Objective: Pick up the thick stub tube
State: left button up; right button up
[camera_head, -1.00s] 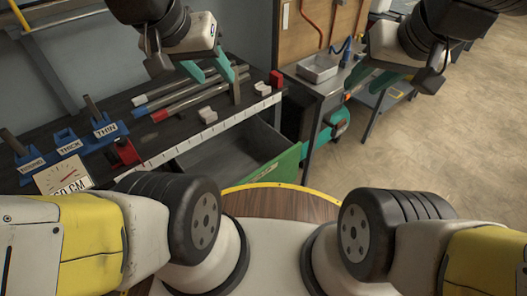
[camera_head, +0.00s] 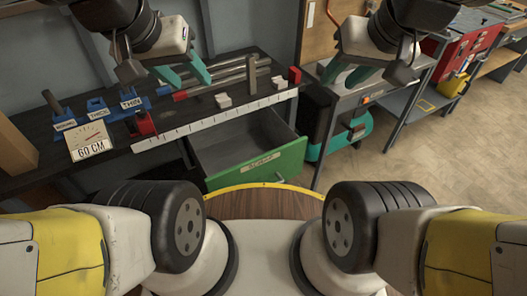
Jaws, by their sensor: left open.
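A blue rack (camera_head: 97,107) at the left has labelled holders, with THICK in the middle and THIN at the right. A dark tube (camera_head: 50,101) leans in its left holder. The THICK holder looks empty. My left gripper (camera_head: 193,83) is open, with its teal fingers apart above the bench near the long tubes. My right gripper (camera_head: 342,82) hangs over the grey side table, fingers apart, empty.
A red clamp-like block (camera_head: 143,124), small white blocks (camera_head: 224,100) and a red block (camera_head: 294,75) sit on the bench. A ruler strip (camera_head: 215,119) edges its front. A green-fronted drawer (camera_head: 262,162) stands open below.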

aim_at(250, 60)
jog(key=i+l+u, duration=0.1)
jog(key=u, duration=1.5)
jog(key=i+l, duration=0.2)
jog(key=l, duration=0.25)
